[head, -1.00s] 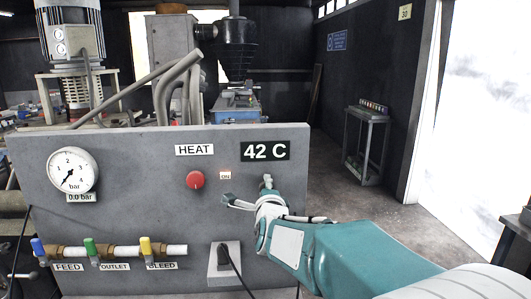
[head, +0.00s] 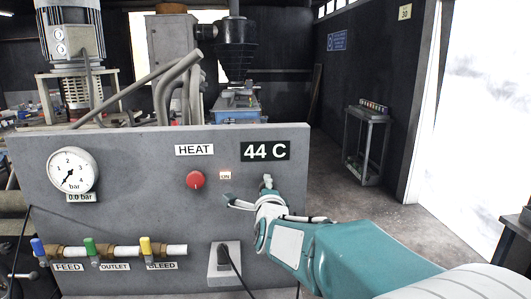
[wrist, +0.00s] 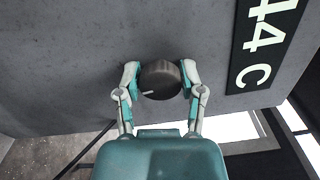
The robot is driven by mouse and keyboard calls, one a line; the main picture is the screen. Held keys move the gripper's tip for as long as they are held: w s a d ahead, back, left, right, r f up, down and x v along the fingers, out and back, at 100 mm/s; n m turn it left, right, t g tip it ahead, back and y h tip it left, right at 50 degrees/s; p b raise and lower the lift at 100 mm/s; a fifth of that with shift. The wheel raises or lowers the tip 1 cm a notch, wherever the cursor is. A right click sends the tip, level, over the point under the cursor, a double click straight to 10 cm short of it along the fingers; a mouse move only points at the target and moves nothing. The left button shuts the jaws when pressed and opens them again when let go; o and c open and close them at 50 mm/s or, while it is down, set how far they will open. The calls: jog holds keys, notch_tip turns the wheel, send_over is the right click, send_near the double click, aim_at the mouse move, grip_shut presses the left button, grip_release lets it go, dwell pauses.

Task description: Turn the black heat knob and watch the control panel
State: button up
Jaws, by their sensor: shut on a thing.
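The black heat knob (wrist: 161,80) sits between my gripper's fingers in the wrist view, with a pale pointer line on its side. My gripper (wrist: 160,84) is shut on it, one finger on each side. In the head view my gripper (head: 250,195) is at the grey control panel (head: 120,215), right of the red knob, and hides the black knob. The temperature display (head: 265,151) reads 44 C; part of the same display (wrist: 264,42) shows in the wrist view.
A pressure gauge (head: 74,171) reads 0.0 bar. Blue, green and yellow valve handles (head: 90,246) line the lower left. A plug with a black cable (head: 222,257) is below. Open floor lies to the right.

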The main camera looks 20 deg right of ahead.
jog(key=shift+f, duration=0.35)
dwell(0.4)
jog(key=o, duration=0.7)
jog(key=shift+r, duration=0.2)
jog(key=s, duration=0.3)
jog(key=s+a, duration=0.1)
jog(key=s, duration=0.1)
jog(key=shift+s+a+r, duration=0.1)
jog(key=shift+s, duration=0.3)
jog(key=shift+o, duration=0.3)
jog(key=shift+o, duration=1.3)
